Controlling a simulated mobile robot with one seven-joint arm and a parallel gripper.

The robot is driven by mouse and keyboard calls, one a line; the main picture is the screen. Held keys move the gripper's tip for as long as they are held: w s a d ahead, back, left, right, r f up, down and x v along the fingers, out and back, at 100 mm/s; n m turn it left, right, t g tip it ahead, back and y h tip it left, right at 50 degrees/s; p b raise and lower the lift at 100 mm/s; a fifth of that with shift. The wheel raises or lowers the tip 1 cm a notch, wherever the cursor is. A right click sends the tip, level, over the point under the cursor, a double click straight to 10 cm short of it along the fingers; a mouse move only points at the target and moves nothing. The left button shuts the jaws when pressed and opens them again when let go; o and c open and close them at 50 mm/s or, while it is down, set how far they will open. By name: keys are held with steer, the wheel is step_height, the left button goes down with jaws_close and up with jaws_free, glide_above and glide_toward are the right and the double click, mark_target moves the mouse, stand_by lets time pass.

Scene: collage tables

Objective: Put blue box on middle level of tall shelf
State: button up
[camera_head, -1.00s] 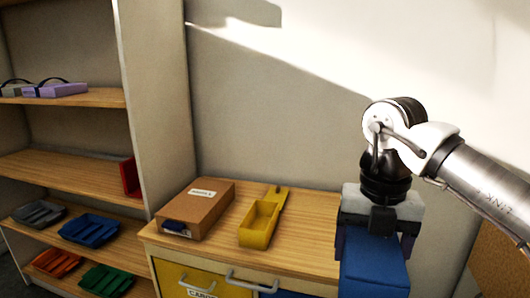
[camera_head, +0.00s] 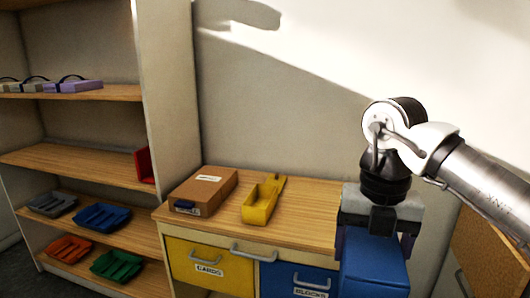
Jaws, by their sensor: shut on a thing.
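My gripper (camera_head: 376,238) is at the right, pointing down and shut on a blue box (camera_head: 374,270). The box hangs at the front right of the low wooden cabinet, and its lower end is cut off by the picture edge. The tall shelf (camera_head: 160,120) stands at the left. Its middle level (camera_head: 75,165) is mostly bare, with a red item (camera_head: 145,165) upright at its right end. My gripper and the box are well to the right of the shelf.
The cabinet top (camera_head: 310,215) carries a cardboard box (camera_head: 205,190) and a yellow open box (camera_head: 260,203). Purple and grey cases (camera_head: 72,87) lie on the upper level. Lower levels hold blue (camera_head: 103,217), grey, orange and green trays. A wooden panel (camera_head: 490,250) stands at right.

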steer(key=shift+s, duration=0.15)
steer(key=shift+f, duration=0.2)
steer(key=w+a+f+n, duration=0.1)
steer(key=w+f+n, duration=0.5)
steer(key=f+n, duration=0.55)
steer(key=w+a+f+n, duration=0.1)
steer(key=w+f+n, duration=0.65)
steer(key=f, duration=0.75)
steer(key=s+a+f+n, duration=0.1)
steer(key=a+f+n, duration=0.3)
steer(key=f+n, duration=0.65)
steer(key=s+a+f+n, duration=0.2)
steer(key=a+f+n, duration=0.2)
steer(key=f+n, duration=0.6)
steer(key=w+a+f, duration=0.2)
steer(key=a+f, duration=0.4)
steer(key=shift+w+a+f, duration=0.2)
steer(key=shift+a+f, duration=0.05)
steer(key=shift+a, duration=0.15)
